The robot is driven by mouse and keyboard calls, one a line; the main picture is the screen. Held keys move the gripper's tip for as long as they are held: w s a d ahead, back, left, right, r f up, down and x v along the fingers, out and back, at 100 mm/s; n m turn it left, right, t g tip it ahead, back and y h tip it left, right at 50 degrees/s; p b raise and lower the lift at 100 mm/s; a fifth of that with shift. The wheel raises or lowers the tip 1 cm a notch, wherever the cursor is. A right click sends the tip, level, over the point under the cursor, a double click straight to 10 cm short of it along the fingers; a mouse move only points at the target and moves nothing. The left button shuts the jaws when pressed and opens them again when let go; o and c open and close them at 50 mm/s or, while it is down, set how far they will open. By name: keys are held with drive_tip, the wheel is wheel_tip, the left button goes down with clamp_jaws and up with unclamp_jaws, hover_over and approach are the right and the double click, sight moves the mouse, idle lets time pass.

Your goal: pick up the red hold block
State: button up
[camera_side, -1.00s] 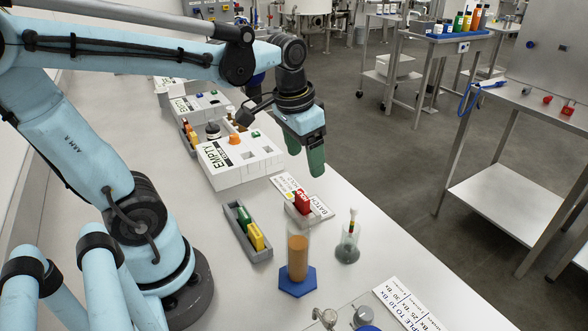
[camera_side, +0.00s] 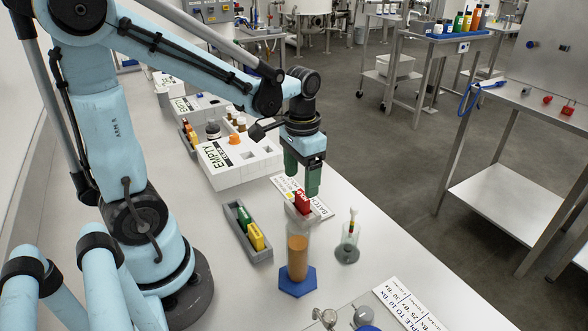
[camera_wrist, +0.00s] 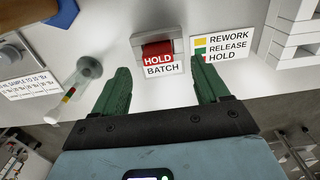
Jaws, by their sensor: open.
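The red hold block (camera_side: 303,202) stands in a small grey holder on a white label card on the bench. It also shows in the wrist view (camera_wrist: 157,52), with "HOLD" on its face and "BATCH" below it. My gripper (camera_side: 302,186) is open, with its green fingers pointing down above and very near the block. In the wrist view the fingertips (camera_wrist: 164,78) lie to either side of the block, which sits between and slightly beyond them. The gap between fingers and block is hard to judge in the side view.
A cylinder of orange-brown liquid (camera_side: 297,258) on a blue base stands close in front of the block. A hydrometer-like glass (camera_side: 347,248) is to the right. A grey rack (camera_side: 246,234) with green and yellow blocks is left. A white "EMPTY" box (camera_side: 235,172) stands behind.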

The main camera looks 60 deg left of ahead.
sight(302, 195)
drive_tip(key=shift+w+d+f, duration=0.1)
drive_tip(key=shift+d+f, duration=0.05)
drive_tip(key=shift+f, duration=2.5)
drive_tip(key=c, duration=1.1)
drive_tip(key=shift+r, duration=0.15)
